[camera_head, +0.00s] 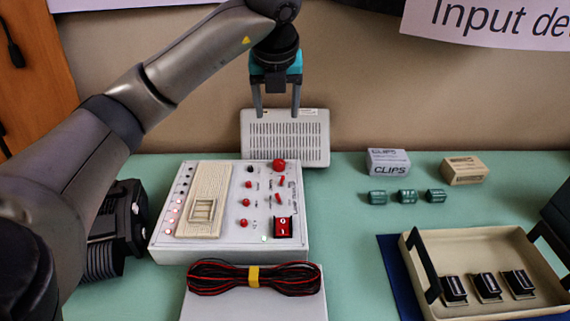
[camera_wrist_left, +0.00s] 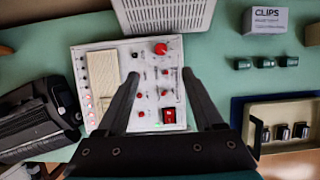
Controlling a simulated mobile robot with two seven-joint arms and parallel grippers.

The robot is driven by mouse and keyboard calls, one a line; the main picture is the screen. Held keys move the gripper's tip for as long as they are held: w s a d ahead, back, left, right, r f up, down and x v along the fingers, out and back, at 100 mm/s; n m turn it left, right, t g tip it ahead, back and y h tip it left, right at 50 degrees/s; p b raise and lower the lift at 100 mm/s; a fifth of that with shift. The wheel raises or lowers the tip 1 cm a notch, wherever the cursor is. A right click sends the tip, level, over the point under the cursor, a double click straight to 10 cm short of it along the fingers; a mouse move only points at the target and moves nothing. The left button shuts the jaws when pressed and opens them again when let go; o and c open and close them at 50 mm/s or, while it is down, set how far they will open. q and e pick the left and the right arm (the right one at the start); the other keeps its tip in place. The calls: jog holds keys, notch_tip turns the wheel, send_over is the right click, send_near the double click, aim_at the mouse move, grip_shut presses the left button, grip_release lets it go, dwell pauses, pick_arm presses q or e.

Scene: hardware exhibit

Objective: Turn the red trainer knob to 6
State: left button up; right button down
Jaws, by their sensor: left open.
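The trainer (camera_head: 240,249) is a white box lying on the green table, with a beige breadboard (camera_head: 225,180) on its left part. Its large red knob (camera_head: 279,165) sits near the back right of the panel, and also shows in the left wrist view (camera_wrist_left: 161,48). Smaller red knobs line the panel's middle. The dial marks are too small to read. My left gripper (camera_head: 276,115) is open and empty, pointing down above and behind the trainer. In the left wrist view its fingers (camera_wrist_left: 157,85) spread over the panel, apart from the knob. My right gripper is in neither view.
A grey vented box (camera_head: 300,150) leans behind the trainer. Red-black cable (camera_head: 225,279) lies on a grey block in front. A black device (camera_head: 110,232) stands left. Clip boxes (camera_head: 388,162), green pieces (camera_head: 407,196) and a beige tray (camera_head: 450,236) are right.

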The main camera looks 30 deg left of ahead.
pick_arm(q)
notch_tip(320, 180, down, 3)
jog(key=b, duration=0.5)
send_near(279, 162)
jog(key=x, duration=0.2)
jog(key=shift+w+a+f, duration=0.1)
jog(key=shift+f, duration=0.15)
jog(key=b+x, duration=0.1)
jog(key=x, duration=0.3)
jog(key=shift+x, duration=1.05)
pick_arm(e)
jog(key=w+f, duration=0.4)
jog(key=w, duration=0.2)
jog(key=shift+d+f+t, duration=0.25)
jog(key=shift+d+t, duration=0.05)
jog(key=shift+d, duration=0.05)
pick_arm(q)
jog(key=shift+r, duration=0.1)
grip_shut()
